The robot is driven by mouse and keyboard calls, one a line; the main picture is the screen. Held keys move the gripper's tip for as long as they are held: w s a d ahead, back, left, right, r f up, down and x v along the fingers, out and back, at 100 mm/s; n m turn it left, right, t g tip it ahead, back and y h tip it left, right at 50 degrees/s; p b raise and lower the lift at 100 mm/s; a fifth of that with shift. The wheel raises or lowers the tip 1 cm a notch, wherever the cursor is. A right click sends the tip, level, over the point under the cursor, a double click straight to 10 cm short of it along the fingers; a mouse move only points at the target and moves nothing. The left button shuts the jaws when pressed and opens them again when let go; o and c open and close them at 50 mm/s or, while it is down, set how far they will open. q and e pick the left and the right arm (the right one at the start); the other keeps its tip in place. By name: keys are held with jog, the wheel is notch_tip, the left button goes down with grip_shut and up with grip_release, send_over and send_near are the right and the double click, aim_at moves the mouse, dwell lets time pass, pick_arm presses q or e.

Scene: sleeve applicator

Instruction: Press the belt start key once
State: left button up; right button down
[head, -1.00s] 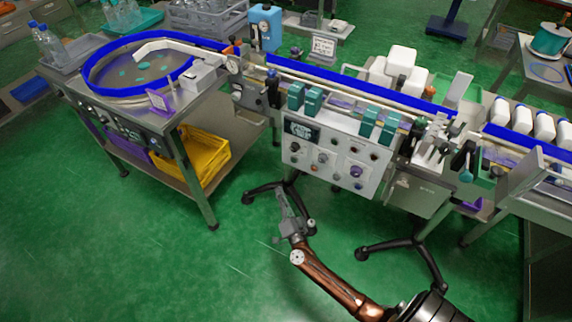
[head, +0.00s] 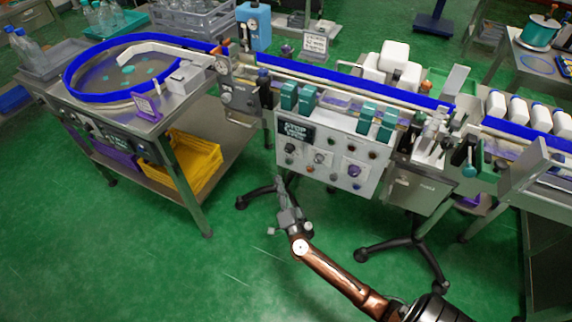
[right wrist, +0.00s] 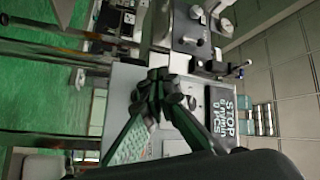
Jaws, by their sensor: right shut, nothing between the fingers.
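The grey control panel (head: 333,178) on the front of the conveyor carries several knobs and buttons, among them a purple button (head: 353,171) and a dark knob (head: 319,157). I cannot tell which one is the belt start key. My right gripper (head: 279,181) is shut and empty, its tips just below the panel's lower left corner in the head view. In the right wrist view the shut fingers (right wrist: 158,88) point at the panel face (right wrist: 122,82) and hide part of its controls. Contact cannot be told. My left gripper is not in view.
Green blocks (head: 289,96) stand above the panel. A table with a yellow crate (head: 193,162) is at left. Black stand legs (head: 258,196) are below. Open green floor lies in front.

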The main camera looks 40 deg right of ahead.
aim_at(288, 162)
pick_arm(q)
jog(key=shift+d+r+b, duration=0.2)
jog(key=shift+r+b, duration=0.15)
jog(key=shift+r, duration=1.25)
pick_arm(e)
jog(key=shift+w+d, duration=0.35)
jog(key=shift+d, duration=0.5)
jog(key=shift+w+d, duration=0.35)
jog(key=shift+d, duration=0.55)
jog(key=shift+w+d, duration=0.35)
jog(key=shift+d, duration=0.5)
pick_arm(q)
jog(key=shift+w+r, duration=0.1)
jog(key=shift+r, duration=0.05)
pick_arm(e)
jog(key=shift+d, duration=0.1)
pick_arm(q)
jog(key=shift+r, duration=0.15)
pick_arm(e)
jog(key=shift+w+d, duration=0.2)
jog(key=shift+d, duration=0.05)
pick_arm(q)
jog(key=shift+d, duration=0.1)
